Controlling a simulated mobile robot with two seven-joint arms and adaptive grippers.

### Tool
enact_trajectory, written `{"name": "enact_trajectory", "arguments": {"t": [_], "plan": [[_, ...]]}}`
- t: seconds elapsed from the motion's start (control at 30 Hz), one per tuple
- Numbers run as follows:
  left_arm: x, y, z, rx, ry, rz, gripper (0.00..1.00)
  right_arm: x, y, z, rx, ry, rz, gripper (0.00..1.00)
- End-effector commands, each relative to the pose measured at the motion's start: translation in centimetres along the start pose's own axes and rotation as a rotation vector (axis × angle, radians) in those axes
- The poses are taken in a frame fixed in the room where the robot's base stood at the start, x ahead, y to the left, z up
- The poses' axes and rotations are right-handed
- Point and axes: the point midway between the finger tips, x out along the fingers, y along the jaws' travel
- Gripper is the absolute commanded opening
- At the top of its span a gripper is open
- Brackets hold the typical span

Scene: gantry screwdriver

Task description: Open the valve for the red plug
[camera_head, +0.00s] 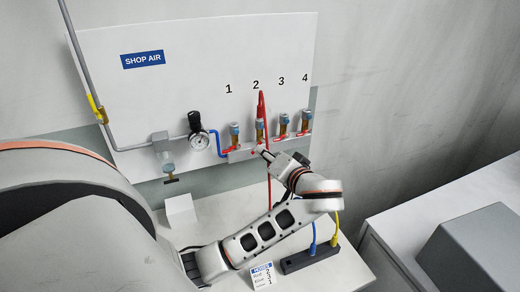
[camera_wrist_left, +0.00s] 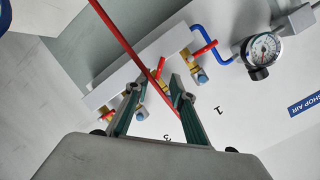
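The red plug with its red hose (camera_head: 262,104) sits at the outlet under number 2, and the hose hangs down behind my left gripper. The hose (camera_wrist_left: 128,48) also crosses the left wrist view diagonally, passing in front of the manifold. The red handle of the number 2 valve (camera_wrist_left: 161,68) shows just beyond my fingertips; contact cannot be told. My left gripper (camera_head: 264,151) is at the manifold below outlet 2, and its fingers (camera_wrist_left: 155,84) are apart with nothing clamped between them. The lower part of outlet 2 is partly hidden by the fingers. My right gripper is not in view.
The number 1 valve handle (camera_wrist_left: 205,48) is close beside my fingers. A pressure gauge (camera_head: 200,140) and a blue pipe (camera_head: 217,143) are to the left. A dark holder (camera_head: 310,258) with blue and yellow hoses and a hose card (camera_head: 262,275) stand on the bench.

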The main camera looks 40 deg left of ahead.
Motion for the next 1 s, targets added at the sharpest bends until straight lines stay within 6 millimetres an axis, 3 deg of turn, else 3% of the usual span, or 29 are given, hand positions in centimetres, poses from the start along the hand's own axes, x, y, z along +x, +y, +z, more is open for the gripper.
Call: {"name": "enact_trajectory", "arguments": {"t": [0.3,0.7,0.73,0.8,0.83,1.0], "plan": [[4.4,-0.1,-0.1,0.003,0.002,-0.002,0.24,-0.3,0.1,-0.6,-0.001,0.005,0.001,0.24],[5.3,0.1,0.0,0.002,0.001,0.001,0.24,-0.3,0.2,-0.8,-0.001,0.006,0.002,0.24],[5.3,0.1,0.0,0.002,0.001,0.001,0.21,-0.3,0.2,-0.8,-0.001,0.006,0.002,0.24],[5.3,0.1,0.0,0.002,0.001,0.001,0.03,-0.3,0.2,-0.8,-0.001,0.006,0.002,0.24],[5.3,0.1,0.0,0.002,0.001,0.001,0.0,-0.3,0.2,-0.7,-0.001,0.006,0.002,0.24],[5.3,0.0,0.0,0.001,0.001,0.001,0.0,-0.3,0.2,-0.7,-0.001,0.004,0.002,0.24]]}}
